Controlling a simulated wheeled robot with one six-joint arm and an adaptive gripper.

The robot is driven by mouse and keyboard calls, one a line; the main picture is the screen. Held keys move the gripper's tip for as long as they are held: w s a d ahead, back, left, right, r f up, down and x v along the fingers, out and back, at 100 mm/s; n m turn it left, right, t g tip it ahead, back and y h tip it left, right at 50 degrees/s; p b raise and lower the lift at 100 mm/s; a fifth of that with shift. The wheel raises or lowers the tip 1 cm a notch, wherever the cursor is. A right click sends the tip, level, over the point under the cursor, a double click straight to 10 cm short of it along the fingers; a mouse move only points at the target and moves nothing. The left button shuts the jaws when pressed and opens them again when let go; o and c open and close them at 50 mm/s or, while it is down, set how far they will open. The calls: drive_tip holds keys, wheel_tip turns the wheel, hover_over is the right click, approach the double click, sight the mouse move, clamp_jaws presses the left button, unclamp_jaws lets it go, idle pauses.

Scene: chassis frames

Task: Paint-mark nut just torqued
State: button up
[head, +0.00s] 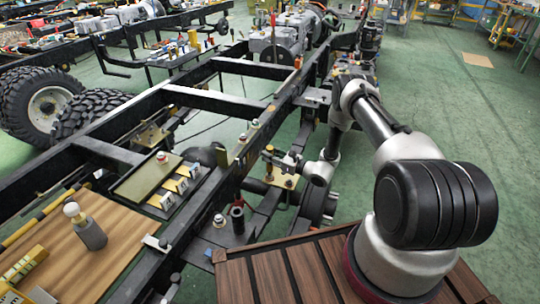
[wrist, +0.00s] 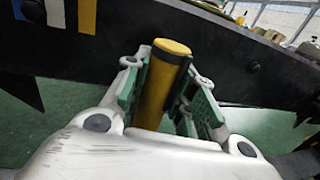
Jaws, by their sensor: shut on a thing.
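In the head view my gripper (head: 277,160) is small, beside the near chassis rail. Several nut or bolt heads show in the head view: one with a red ring (head: 162,157) on a green plate, one on a dark plate (head: 219,220), and one on the rail (head: 255,123). I cannot tell which was torqued. No paint mark can be made out.
The black chassis rail (wrist: 130,45) crosses behind the gripper in the wrist view. A wooden board (head: 120,250) with a grey bottle-like object (head: 88,230) lies at lower left. A dark upright socket-like part (head: 237,217) stands near the rail. Green floor (head: 450,110) is open at right.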

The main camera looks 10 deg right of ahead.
sight(270, 147)
drive_tip(key=shift+r, duration=0.1)
idle(0.4)
drive_tip(key=shift+r, duration=0.85)
drive_tip(key=shift+r, duration=0.1)
drive_tip(key=shift+r, duration=2.4)
